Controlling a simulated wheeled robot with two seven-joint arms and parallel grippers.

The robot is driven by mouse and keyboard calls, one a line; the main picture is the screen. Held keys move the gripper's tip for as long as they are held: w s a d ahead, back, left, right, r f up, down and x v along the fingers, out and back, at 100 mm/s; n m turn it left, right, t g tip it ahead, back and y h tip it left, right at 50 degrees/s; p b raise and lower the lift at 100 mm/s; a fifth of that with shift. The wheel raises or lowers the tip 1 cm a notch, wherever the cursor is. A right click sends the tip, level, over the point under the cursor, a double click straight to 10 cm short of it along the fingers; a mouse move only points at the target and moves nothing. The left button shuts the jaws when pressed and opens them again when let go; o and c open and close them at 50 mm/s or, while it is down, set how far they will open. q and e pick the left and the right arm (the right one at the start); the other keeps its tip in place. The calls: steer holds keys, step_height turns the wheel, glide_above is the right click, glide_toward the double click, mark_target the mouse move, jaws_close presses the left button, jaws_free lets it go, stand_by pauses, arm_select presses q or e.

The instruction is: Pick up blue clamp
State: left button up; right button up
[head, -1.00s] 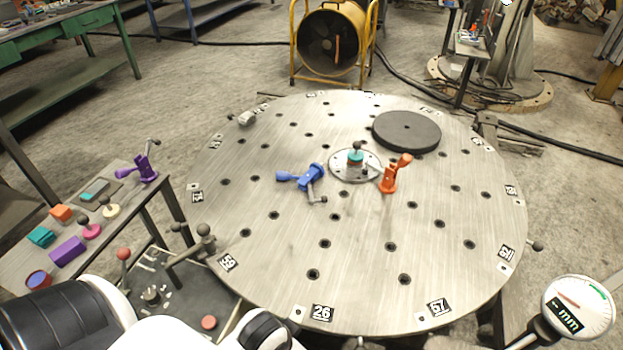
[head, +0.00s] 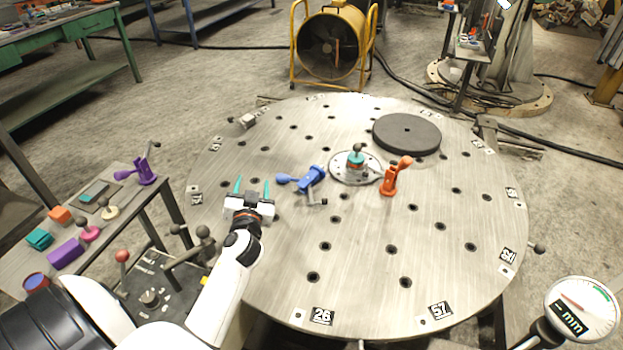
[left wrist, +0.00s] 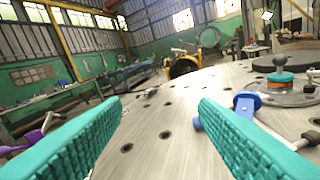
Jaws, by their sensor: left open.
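The blue clamp (head: 307,181) lies on the round metal table (head: 373,262), left of the small centre disc. Its blue handle end points left and its metal screw points down in the head view. My left gripper (head: 253,186) is open and empty just left of the clamp's handle, with its teal fingers pointing away from me. In the left wrist view the gripper (left wrist: 160,112) is spread wide. The clamp (left wrist: 245,103) shows there beyond the right finger, which hides part of it. My right gripper is not in view.
An orange clamp (head: 396,176) stands right of the centre disc (head: 343,168), which carries a teal-and-dark knob (head: 356,158). A dark round plate (head: 407,134) lies behind. A side bench on the left holds a purple clamp (head: 142,172) and small blocks. The front of the table is clear.

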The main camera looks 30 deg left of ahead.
arm_select(q)
steer(key=w+a+m+t+h, duration=0.3)
steer(key=w+t, duration=0.1)
steer(key=w, duration=0.2)
steer(key=m+g+h, duration=0.2)
steer(key=m+h, duration=0.1)
steer(key=h, duration=0.6)
glide_toward(307, 179)
steer(key=shift+w+a, duration=0.2)
steer(key=shift+w, duration=0.35)
steer(key=shift+w+a, duration=0.25)
steer(key=shift+w, duration=0.3)
steer(key=shift+g+h, duration=0.3)
steer(key=b+x, duration=0.1)
steer(key=x, duration=0.4)
steer(key=d+b+x, duration=0.1)
steer(key=x, duration=0.1)
steer(key=shift+w+b, duration=0.1)
steer(key=shift+b, duration=0.2)
steer(key=shift+a, duration=0.1)
steer(key=c, duration=1.1)
step_height(307, 179, up, 9)
steer(key=p, duration=0.4)
steer(key=shift+r, duration=0.55)
